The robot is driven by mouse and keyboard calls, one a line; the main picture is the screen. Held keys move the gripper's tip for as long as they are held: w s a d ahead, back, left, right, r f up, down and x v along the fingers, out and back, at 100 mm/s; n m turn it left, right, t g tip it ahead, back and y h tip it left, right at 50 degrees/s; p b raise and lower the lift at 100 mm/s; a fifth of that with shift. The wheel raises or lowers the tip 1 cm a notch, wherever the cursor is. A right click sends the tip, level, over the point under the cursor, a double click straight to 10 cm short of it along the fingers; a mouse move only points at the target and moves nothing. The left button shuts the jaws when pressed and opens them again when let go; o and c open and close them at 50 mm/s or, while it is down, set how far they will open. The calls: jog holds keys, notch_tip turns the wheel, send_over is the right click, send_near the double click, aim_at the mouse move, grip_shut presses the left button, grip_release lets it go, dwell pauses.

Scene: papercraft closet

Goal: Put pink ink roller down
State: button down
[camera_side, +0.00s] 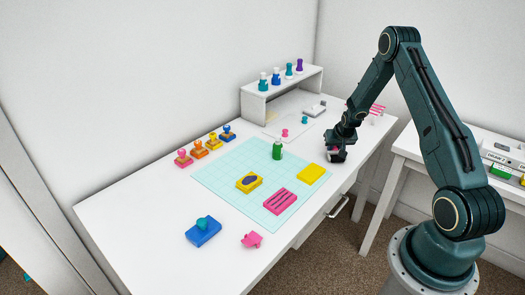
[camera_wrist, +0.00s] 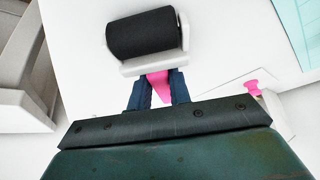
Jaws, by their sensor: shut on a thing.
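The pink ink roller (camera_wrist: 142,34) shows in the wrist view, with a black cylinder, a white frame and a pink handle. My gripper (camera_wrist: 160,88) is shut on the pink handle, one dark finger on each side. In the side view my gripper (camera_side: 337,153) is low over the right edge of the white table (camera_side: 140,222), right of the cutting mat. There the roller is mostly hidden by the gripper. I cannot tell whether the roller touches the table.
A white shelf (camera_side: 255,106) with several bottles stands behind. A pink-striped item (camera_side: 377,109) is at the far right. The table's front left is mostly clear.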

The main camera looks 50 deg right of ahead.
jog(key=shift+f, duration=0.25)
jog(key=shift+f, duration=0.1)
jog(key=c, duration=1.3)
grip_release()
jog(key=shift+a+f, duration=0.1)
jog(key=shift+a, duration=0.1)
jog(key=shift+r, duration=0.55)
jog(key=v, duration=1.1)
jog(key=shift+s+r, duration=0.15)
jog(key=shift+r, duration=0.2)
